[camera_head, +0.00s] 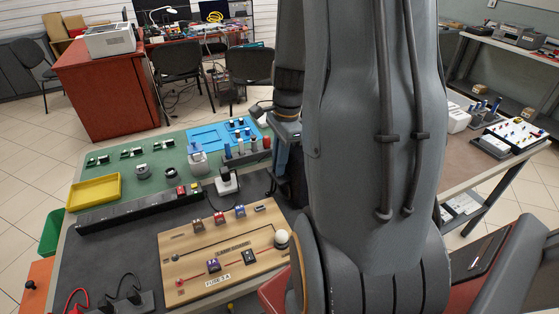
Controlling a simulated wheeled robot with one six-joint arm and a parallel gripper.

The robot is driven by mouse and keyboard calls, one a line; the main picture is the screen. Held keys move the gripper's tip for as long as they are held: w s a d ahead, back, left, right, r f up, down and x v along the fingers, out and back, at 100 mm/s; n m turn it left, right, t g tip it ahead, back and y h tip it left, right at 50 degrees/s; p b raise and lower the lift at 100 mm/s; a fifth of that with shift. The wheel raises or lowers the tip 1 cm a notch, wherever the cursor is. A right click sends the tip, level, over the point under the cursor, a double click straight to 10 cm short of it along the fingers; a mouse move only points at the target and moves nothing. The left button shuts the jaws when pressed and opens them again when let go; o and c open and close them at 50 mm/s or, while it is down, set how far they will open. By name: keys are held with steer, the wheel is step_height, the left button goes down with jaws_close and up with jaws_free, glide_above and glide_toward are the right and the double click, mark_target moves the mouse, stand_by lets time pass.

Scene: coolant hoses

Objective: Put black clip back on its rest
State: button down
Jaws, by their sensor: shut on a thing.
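A light wooden board (190,247) lies on the near part of the bench, with a dark line along it and a label at its front. Several small clip-like blocks stand on it. A black block (249,257) is near its right front, and a purple-dark one (213,265) is to its left. A dark flat piece (260,208) lies at the back right corner. I cannot tell which is the black clip or its rest. My gripper (286,182) shows only in part, above and behind the board's right end. My arm hides its fingertips and what they hold.
A long black rail (130,212) lies behind the board, and a yellow tray (94,191) is at the left. A white-topped knob (281,238) stands at the board's right end. A blue tray (205,137) and small parts are farther back. My arm covers the right-centre.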

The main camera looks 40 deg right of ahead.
stand_by(0.7)
steer(key=c, duration=1.4)
jaws_free()
steer(key=shift+f, duration=0.1)
steer(key=r+p, duration=0.2)
steer(key=r, duration=0.1)
steer(key=r+p, duration=0.6)
steer(key=shift+d, duration=0.35)
